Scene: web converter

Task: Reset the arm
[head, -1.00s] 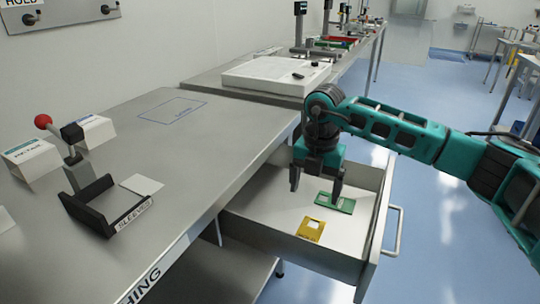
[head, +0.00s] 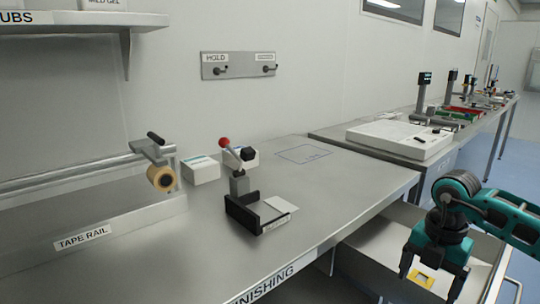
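My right arm comes in from the right edge. Its gripper (head: 430,285) points down over the open drawer (head: 378,250) at the lower right, with its fingers apart. A yellow card with a pale window (head: 424,276) shows between the fingers, inside the drawer. I cannot tell whether the fingers touch it, but they are not closed on it. The green card is not visible now. My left arm and gripper are not in view.
The steel bench (head: 160,260) holds a red-knobbed lever press (head: 243,190), a tape roll (head: 162,178) on a rail and a small white box (head: 201,170). A white slab (head: 400,138) lies further back. The bench's middle is clear.

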